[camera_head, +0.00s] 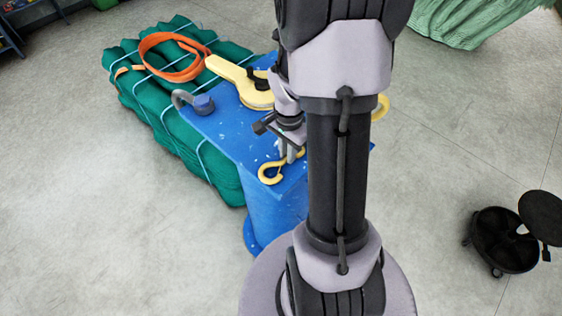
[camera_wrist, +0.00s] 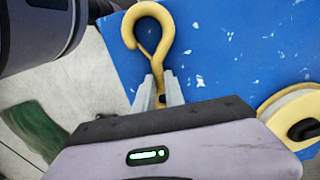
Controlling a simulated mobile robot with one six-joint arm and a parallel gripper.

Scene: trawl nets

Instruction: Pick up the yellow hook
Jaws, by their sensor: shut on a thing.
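The yellow hook (camera_head: 270,172) is at the front end of the blue table-like stand (camera_head: 222,124). In the wrist view the yellow hook (camera_wrist: 146,24) shows its curved end beyond my fingertips, over the stand's blue surface (camera_wrist: 240,45). My gripper (camera_head: 290,152) points down at it. In the wrist view my gripper (camera_wrist: 158,90) is shut on the hook's straight shank, with one finger on each side. The rest of the shank is hidden by the gripper body. I cannot tell whether the hook touches the surface or is just above it.
A yellow pulley block (camera_head: 240,80) and a grey shackle with a blue pin (camera_head: 203,104) lie on the stand. Behind it are a green net bundle (camera_head: 165,115) and an orange strap (camera_head: 150,45). Floor at left is clear.

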